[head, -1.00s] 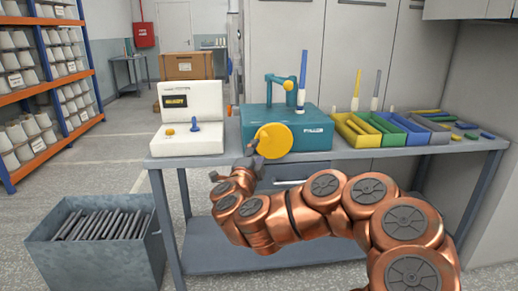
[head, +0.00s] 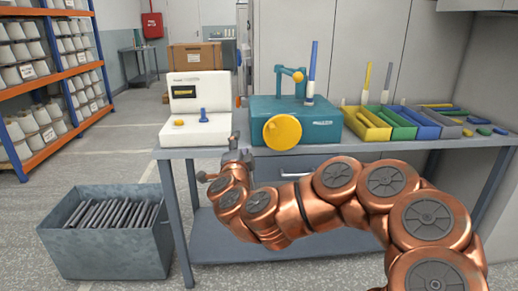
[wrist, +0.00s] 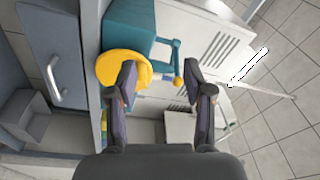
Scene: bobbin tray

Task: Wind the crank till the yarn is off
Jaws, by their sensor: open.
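The teal winding machine (head: 320,125) stands on the bench with a round yellow crank disc (head: 283,132) on its front. A teal arm (head: 287,76) rises on its top. A blue bobbin with a pale base (head: 312,75) stands upright there; I cannot make out its yarn. My gripper (head: 238,157) is just left of and below the disc, apart from it in the head view. In the wrist view, my gripper (wrist: 160,82) is open and empty. The yellow disc (wrist: 122,66) lies partly behind its left finger. The disc's handle is not clearly visible.
A white device with a small screen (head: 200,112) stands left of the machine. Coloured trays (head: 365,131) with bobbins are at the right. A grey metal bin (head: 105,245) with dark rods stands on the floor at left. The bench edge (head: 400,146) runs just above my arm.

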